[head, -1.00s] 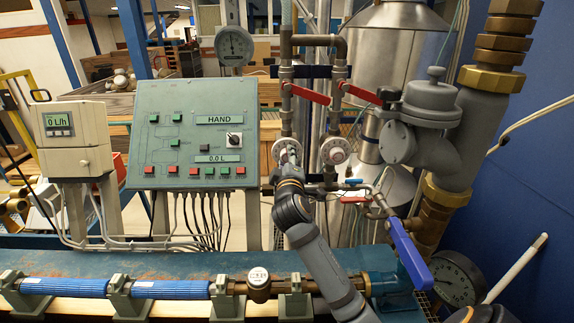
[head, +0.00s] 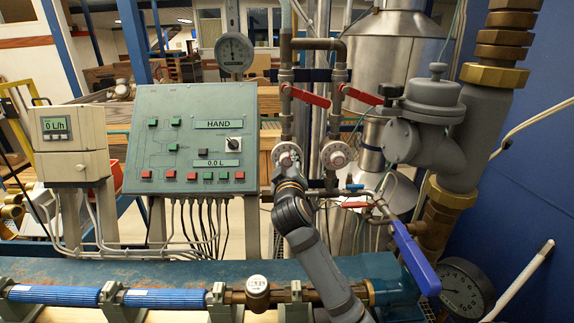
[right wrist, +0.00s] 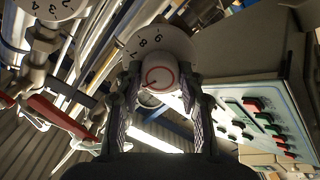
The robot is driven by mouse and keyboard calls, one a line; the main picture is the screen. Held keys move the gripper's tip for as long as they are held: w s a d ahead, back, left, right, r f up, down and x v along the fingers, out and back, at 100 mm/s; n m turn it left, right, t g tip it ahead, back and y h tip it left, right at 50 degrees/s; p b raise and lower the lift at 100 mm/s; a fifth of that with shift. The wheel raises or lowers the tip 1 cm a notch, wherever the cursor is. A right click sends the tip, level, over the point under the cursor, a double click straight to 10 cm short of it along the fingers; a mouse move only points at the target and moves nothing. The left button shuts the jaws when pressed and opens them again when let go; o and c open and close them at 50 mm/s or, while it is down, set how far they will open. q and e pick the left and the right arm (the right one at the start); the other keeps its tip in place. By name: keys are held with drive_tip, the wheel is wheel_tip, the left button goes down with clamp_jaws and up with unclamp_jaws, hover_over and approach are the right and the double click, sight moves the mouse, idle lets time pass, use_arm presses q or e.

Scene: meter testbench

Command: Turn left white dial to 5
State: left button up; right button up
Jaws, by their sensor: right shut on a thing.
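The left white dial (head: 287,152) sits on the left vertical pipe, below a red lever. My right gripper (head: 289,172) reaches up to it from below and hides its lower part. In the right wrist view, the two fingers of my right gripper (right wrist: 160,108) are shut on the dial's white knob (right wrist: 160,76), one on each side. The knob's face has a red ring and a red mark. Behind it is a white disc with black numbers (right wrist: 157,43), an 8 among them; the exact setting is hard to read. My left gripper is not in view.
A second white dial (head: 336,154) is close to the right. Red levers (head: 310,97) are above, and a blue-handled lever (head: 415,258) is at lower right. The green control panel (head: 185,140) stands to the left. A pipe with blue sections (head: 152,298) runs along the front.

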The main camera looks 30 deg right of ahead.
drive_tip(key=shift+f, duration=0.25)
drive_tip(key=o, duration=1.2)
drive_tip(key=shift+r, duration=0.15)
drive_tip(key=v, duration=0.7)
drive_tip(key=shift+s+a, duration=0.15)
drive_tip(key=shift+s, duration=0.05)
